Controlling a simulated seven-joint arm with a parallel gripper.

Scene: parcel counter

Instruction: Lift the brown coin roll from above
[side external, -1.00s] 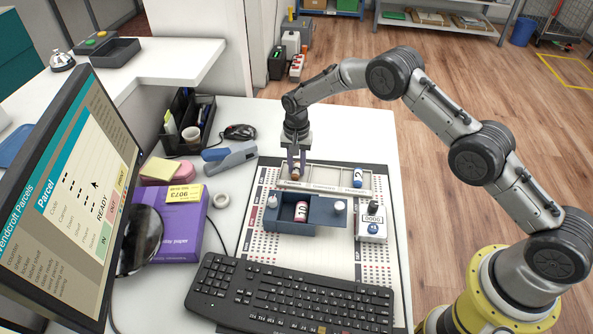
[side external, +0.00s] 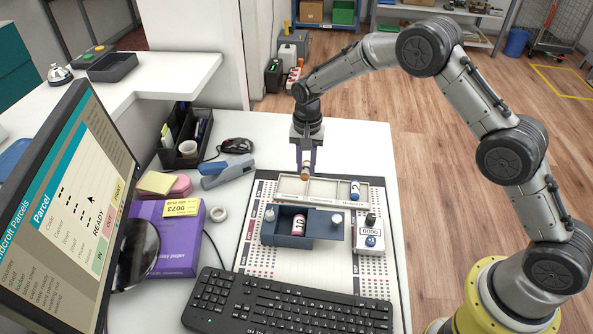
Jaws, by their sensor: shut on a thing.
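The brown coin roll (side external: 305,174) is upright between the fingers of my gripper (side external: 305,166), only its lower end showing. My gripper points straight down and is shut on it. The roll appears to hang above the left part of the pale sorting tray (side external: 321,202); the exact gap below it is hard to tell. The tray has several compartments with labels along its front edge.
The keyboard (side external: 290,302) is nearer; a stapler (side external: 228,171) lies at left.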

